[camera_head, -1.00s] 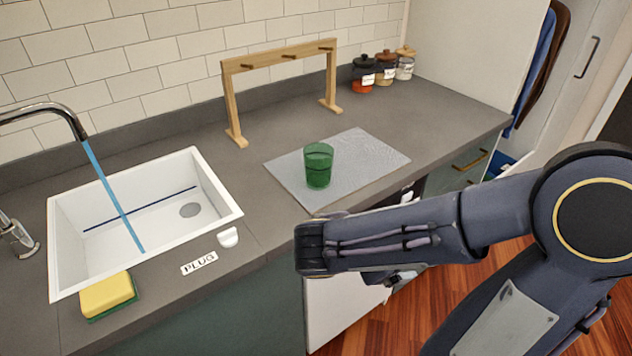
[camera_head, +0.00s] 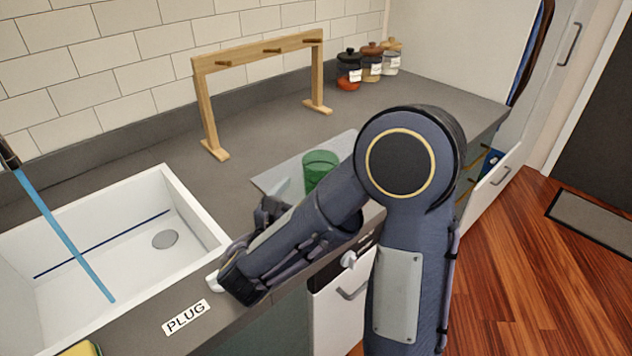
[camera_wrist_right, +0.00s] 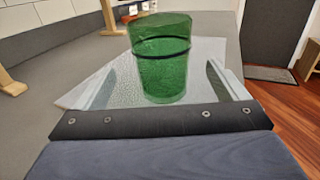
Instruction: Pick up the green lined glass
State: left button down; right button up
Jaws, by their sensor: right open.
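The green lined glass (camera_head: 318,168) stands upright on a pale textured mat (camera_head: 273,180) on the grey counter. My right arm hides its lower part in the head view. In the right wrist view the whole glass (camera_wrist_right: 161,60) shows, with a dark line around its upper part. My right gripper (camera_wrist_right: 160,88) is open, with one finger to the left and one to the right of the glass in that view. I cannot tell whether the glass is fully between the fingertips or just beyond them. My left gripper is not in view.
A wooden rack (camera_head: 258,60) stands behind the mat. Several lidded jars (camera_head: 371,66) stand at the back right. A white sink (camera_head: 200,215) with a blue water stream is at the left. A yellow sponge (camera_head: 80,349) and a PLUG label (camera_head: 186,317) lie near the front edge.

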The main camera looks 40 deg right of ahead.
aim_at(326, 161)
jog(key=x, duration=0.6)
jog(key=shift+d+r+p, duration=0.15)
jog(key=shift+r+p, duration=0.15)
jog(key=shift+r, duration=0.05)
jog(key=c, duration=1.3)
jog(key=shift+r, duration=0.1)
jog(key=shift+r, duration=0.65)
jog(key=s+a+r+p, duration=0.2)
jog(key=s+a+r, duration=0.1)
jog(key=r, duration=0.5)
jog(key=shift+s+a, duration=0.35)
jog(key=s+a+r, duration=0.1)
jog(key=s+a, duration=0.1)
jog(key=s+a+r, duration=0.1)
jog(key=s+a, duration=0.1)
jog(key=s+a+r, duration=0.1)
jog(key=s+a, duration=0.1)
jog(key=shift+s+a+r+p, duration=0.1)
jog(key=shift+s+r+p, duration=0.1)
jog(key=shift+r+p, duration=0.1)
